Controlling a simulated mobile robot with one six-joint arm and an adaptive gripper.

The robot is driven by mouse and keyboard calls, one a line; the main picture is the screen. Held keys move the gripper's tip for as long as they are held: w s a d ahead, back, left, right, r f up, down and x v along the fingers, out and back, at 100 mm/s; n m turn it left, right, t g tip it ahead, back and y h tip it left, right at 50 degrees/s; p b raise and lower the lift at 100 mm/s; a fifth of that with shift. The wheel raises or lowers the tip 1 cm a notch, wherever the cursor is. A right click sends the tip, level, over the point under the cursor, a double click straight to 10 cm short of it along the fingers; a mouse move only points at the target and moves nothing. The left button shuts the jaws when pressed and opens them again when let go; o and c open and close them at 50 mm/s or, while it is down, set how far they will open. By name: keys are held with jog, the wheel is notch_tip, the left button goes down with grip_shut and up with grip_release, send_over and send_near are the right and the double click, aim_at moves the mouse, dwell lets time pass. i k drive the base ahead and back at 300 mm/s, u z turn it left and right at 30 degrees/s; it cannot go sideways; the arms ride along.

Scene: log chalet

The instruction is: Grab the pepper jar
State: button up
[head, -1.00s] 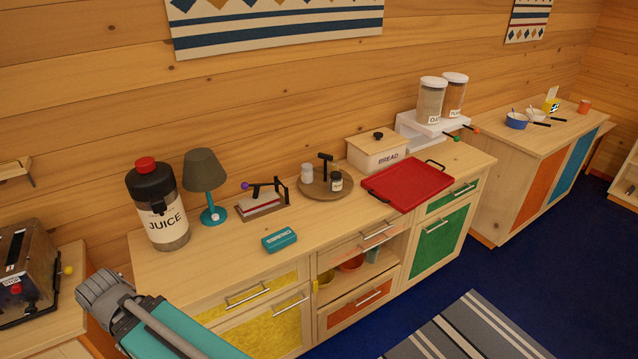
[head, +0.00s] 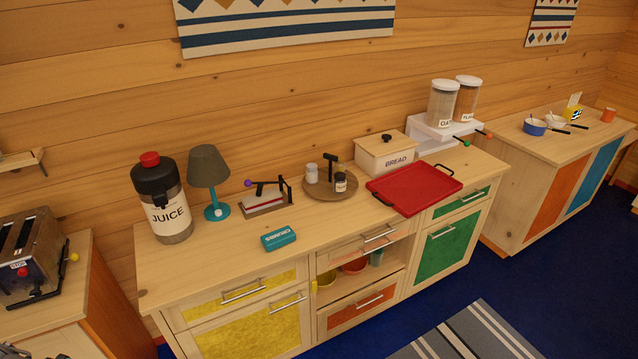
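A round wooden tray (head: 327,196) stands on the counter, near its middle, and holds small jars around a dark upright handle (head: 330,166). A small dark jar with a pale label (head: 340,182) stands at the tray's front right; it looks like the pepper jar, but its label is too small to read. A white-topped jar (head: 312,174) stands at the tray's left. Another small item behind the handle is partly hidden. My gripper is not in view; only a bit of my arm shows in the bottom left corner.
A red tray (head: 414,188) and a bread box (head: 386,154) stand right of the jars. A sandwich-press-like device (head: 266,199), teal box (head: 278,238), lamp (head: 208,168) and juice dispenser (head: 164,205) stand left. The counter's front strip (head: 225,262) is mostly clear.

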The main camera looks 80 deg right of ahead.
aim_at(340, 181)
jog(key=u, duration=0.7)
jog(key=k, duration=2.55)
jog(key=z, duration=0.9)
